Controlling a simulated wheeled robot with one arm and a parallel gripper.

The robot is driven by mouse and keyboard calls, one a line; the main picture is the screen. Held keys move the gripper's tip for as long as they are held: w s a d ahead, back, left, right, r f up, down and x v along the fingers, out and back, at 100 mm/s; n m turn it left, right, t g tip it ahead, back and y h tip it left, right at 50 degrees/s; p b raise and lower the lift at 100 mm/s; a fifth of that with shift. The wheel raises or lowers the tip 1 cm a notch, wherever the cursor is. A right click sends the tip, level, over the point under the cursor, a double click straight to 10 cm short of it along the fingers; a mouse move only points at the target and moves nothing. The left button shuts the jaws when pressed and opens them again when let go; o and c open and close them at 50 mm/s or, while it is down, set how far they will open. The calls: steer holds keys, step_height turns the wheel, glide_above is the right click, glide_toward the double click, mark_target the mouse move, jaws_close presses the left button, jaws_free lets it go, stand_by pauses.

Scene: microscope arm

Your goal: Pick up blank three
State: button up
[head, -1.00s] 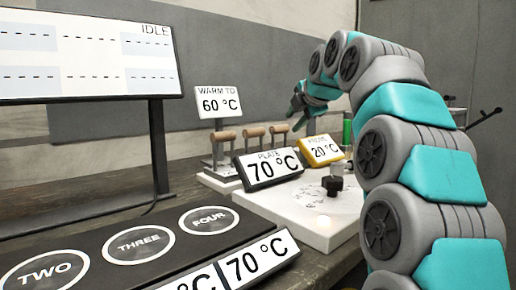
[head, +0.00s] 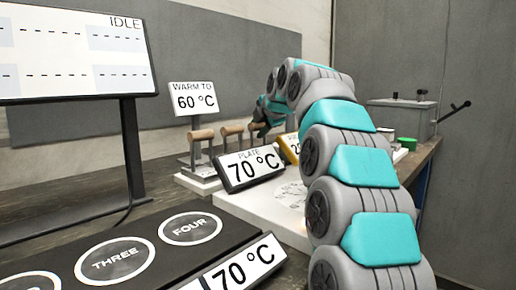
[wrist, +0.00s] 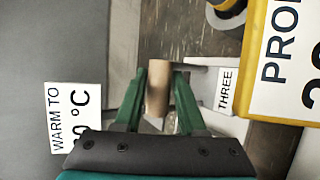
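Blank three (wrist: 158,85) is a light wooden cylinder. In the wrist view it stands between the two green fingers of my gripper (wrist: 160,78), beside a white label reading THREE (wrist: 228,90). The fingers are apart, with a narrow gap on each side of the wood. In the head view my gripper (head: 262,124) is at the rack of wooden blanks, partly covering the blank there (head: 252,128). Two other blanks, a left one (head: 201,135) and a middle one (head: 231,130), stand clear of it.
A WARM TO 60 °C sign (head: 193,98) stands behind the rack. A PLATE 70 °C display (head: 249,167) and a yellow-framed PROBE display (wrist: 285,60) are close by. A monitor (head: 75,55) stands at left.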

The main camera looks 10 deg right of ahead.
jaws_close()
steer(key=shift+s, duration=0.1)
stand_by(1.3)
